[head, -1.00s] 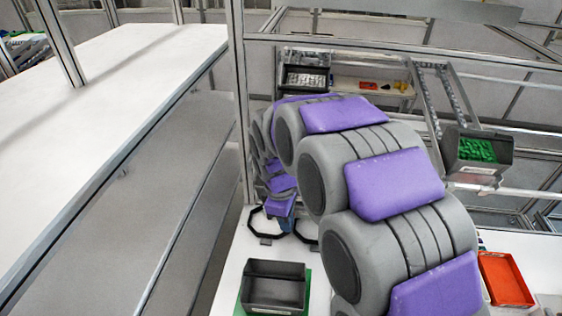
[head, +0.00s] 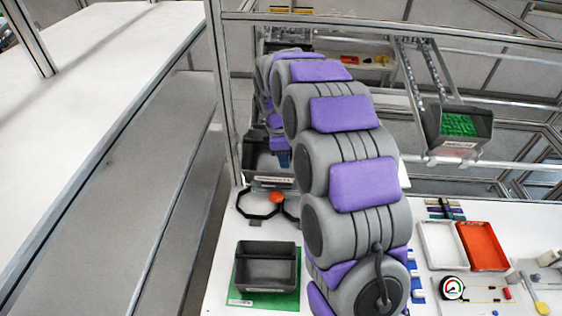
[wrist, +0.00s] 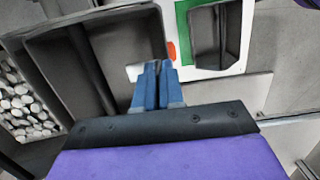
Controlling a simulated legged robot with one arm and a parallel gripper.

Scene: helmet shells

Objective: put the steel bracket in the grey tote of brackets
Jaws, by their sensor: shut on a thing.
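My gripper (wrist: 157,85) shows in the wrist view with its blue fingers close together. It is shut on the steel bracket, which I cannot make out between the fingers. In the head view my gripper (head: 284,160) is mostly hidden by my arm. The fingertips show over the right edge of a dark grey tote (wrist: 125,22), whose visible inside looks empty. The same view has another container (wrist: 55,135) at the left, filled with pale, shiny pieces; I cannot tell if they are brackets. In the head view a grey tote (head: 252,150) stands at the back, partly behind my arm.
White and red trays (head: 440,245) and (head: 483,247) lie at right. A green-filled bin (head: 458,130) hangs on the rack.

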